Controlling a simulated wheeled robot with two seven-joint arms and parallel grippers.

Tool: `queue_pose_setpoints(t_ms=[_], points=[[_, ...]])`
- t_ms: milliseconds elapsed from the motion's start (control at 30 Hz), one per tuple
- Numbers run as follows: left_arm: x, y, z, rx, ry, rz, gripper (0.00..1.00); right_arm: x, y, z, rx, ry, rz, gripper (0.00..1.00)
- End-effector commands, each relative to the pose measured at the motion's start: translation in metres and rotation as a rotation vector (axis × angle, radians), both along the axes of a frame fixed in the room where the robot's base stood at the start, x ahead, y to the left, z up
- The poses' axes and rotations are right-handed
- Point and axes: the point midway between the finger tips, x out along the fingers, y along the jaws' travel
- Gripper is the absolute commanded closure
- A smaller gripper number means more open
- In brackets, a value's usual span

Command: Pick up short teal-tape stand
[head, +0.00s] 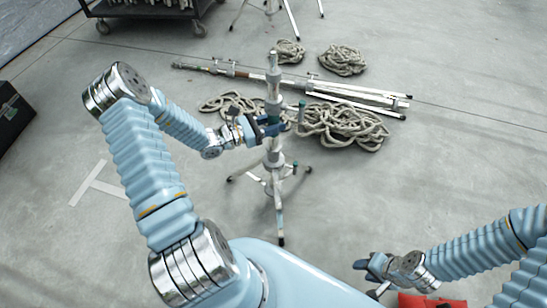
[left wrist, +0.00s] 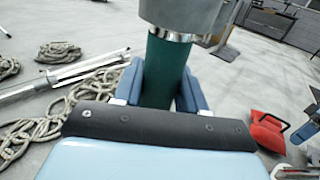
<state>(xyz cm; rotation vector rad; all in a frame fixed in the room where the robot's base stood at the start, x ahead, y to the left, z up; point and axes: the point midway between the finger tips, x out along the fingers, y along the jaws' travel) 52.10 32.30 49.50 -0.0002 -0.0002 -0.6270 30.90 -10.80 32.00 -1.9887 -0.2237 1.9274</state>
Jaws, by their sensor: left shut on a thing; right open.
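The short stand with teal tape (head: 275,160) stands upright on its tripod legs in the middle of the head view. My left gripper (head: 268,127) is shut around its post. In the left wrist view the teal band (left wrist: 166,72) sits between the two blue fingers, just below a grey collar (left wrist: 182,14). The stand's feet appear to be on the floor, though I cannot tell for sure whether they bear on it. My right gripper (head: 375,268) is open and empty at the lower right of the head view, well apart from the stand.
Coiled ropes (head: 345,125) lie on the floor behind the stand, and a folded stand (head: 330,88) lies among them. More rope coils (head: 343,59) are farther back. A cart (head: 150,10) is at the top left. A red object (head: 425,300) is beside my right gripper. Floor at left is mostly clear.

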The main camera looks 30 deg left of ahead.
Motion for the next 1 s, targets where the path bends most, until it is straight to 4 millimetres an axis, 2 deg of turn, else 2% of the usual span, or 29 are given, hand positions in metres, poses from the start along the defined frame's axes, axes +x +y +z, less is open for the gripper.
queue_pose_setpoints(t_ms=[633,1000], points=[[0.001,0.0,0.007,-0.001,-0.008,-0.002,1.0,0.0,0.0,0.003,0.0,0.0,0.0,0.57],[0.005,0.001,0.032,-0.001,-0.009,-0.009,1.0,0.0,0.001,0.023,0.002,0.0,0.004,0.57]])
